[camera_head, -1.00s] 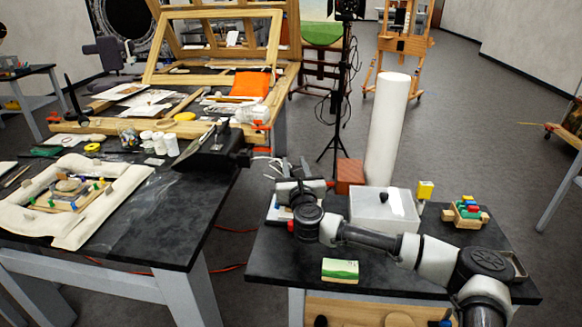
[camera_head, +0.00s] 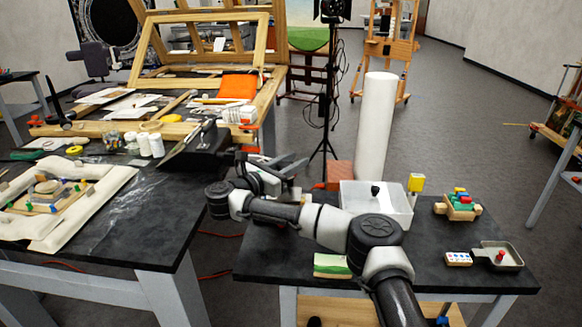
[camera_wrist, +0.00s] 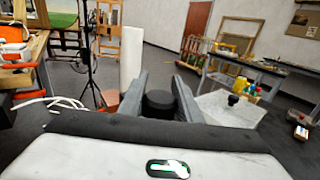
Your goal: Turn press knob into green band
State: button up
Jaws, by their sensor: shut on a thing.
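My gripper (camera_head: 286,170) is near the back left of the right table, left of the white box. In the wrist view my gripper (camera_wrist: 162,78) has its two grey fingers on either side of a black round knob-like thing (camera_wrist: 158,103). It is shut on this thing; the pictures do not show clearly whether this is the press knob. A small dark oval with a green and white mark (camera_wrist: 167,169) shows on a white surface at the bottom of the wrist view. I cannot tell whether this mark is the green band.
A white box with a black lid knob (camera_head: 376,205) stands on the right table, with a tall white roll (camera_head: 376,125) behind. A green and white block (camera_head: 331,265), a toy-like rack (camera_head: 458,207) and a grey tray (camera_head: 498,257) are nearby. The left table is cluttered.

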notch_tip(320, 180, up, 2)
jog(key=m+g+h+p, duration=0.1)
jog(key=p, duration=0.4)
jog(key=g+h+p, duration=0.1)
jog(key=p, duration=0.1)
jog(key=shift+s+d+f+m+p, duration=0.1)
jog(key=shift+d+f+m+p, duration=0.05)
jog(key=shift+m+p, duration=0.25)
jog(key=shift+c, duration=0.2)
jog(key=shift+o, duration=0.2)
jog(key=shift+s+d+f+m+g+h+p, duration=0.1)
jog(key=shift+s+f+m+g+h+p, duration=0.05)
jog(key=shift+f+m+g+h+p, duration=0.45)
jog(key=shift+s+d+f+m+g+h+b, duration=0.1)
jog(key=shift+f+m+g+h+b, duration=0.1)
jog(key=shift+m+g+h+b, duration=0.35)
jog(key=shift+s+d+m+g+b, duration=0.15)
jog(key=shift+m+g+b, duration=0.1)
jog(key=shift+g+b, duration=0.6)
jog(key=shift+r, duration=0.1)
jog(key=shift+c, duration=0.2)
jog(key=o, duration=1.1)
jog(key=shift+s, duration=0.1)
jog(key=shift+b, duration=0.3)
